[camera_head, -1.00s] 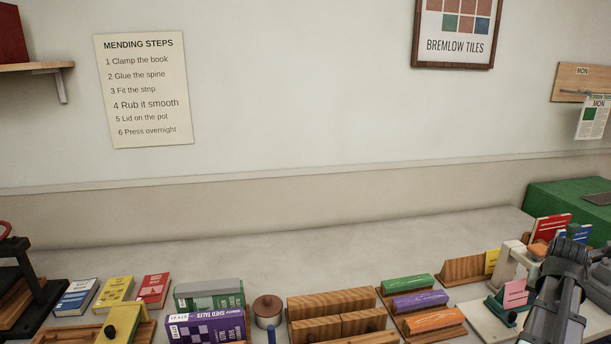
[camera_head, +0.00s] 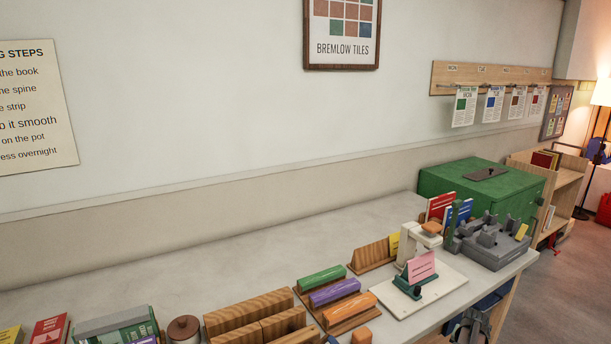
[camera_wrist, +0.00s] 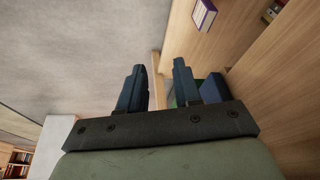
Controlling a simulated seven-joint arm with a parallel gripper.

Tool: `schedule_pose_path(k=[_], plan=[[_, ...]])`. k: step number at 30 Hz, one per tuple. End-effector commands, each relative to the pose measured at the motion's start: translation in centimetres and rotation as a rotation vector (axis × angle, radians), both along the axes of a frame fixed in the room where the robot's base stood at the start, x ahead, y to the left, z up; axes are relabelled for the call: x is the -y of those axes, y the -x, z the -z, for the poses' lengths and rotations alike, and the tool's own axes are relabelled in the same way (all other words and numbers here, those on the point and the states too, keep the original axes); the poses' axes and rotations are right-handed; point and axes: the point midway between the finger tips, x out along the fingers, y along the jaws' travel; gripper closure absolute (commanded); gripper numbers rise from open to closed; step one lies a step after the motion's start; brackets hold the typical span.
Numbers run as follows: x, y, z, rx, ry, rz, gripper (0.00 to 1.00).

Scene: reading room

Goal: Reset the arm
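My gripper (camera_wrist: 159,68) shows in the wrist view with its two dark fingers apart and nothing between them. In the head view, a dark part of my arm shows at the bottom edge, below and in front of the bench (camera_head: 225,257). The fingertips cannot be made out there.
On the bench stand wooden blocks (camera_head: 248,311), a rack with green, purple and orange pieces (camera_head: 336,292), a white stand (camera_head: 411,238) with a pink card (camera_head: 421,267), a grey fixture (camera_head: 490,243) and a green cabinet (camera_head: 455,180). The bench's back strip is clear.

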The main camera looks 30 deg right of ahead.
Motion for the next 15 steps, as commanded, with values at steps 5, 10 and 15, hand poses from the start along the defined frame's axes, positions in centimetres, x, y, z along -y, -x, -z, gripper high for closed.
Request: schedule_pose_path(k=[5,10,15], plan=[[-2.0,-2.4,7.2,0.004,-0.083,-0.034,0.67],[-4.7,-4.1,13.9,0.005,-0.161,-0.062,0.67],[-8.1,-5.5,20.5,0.002,-0.237,-0.085,0.67]])
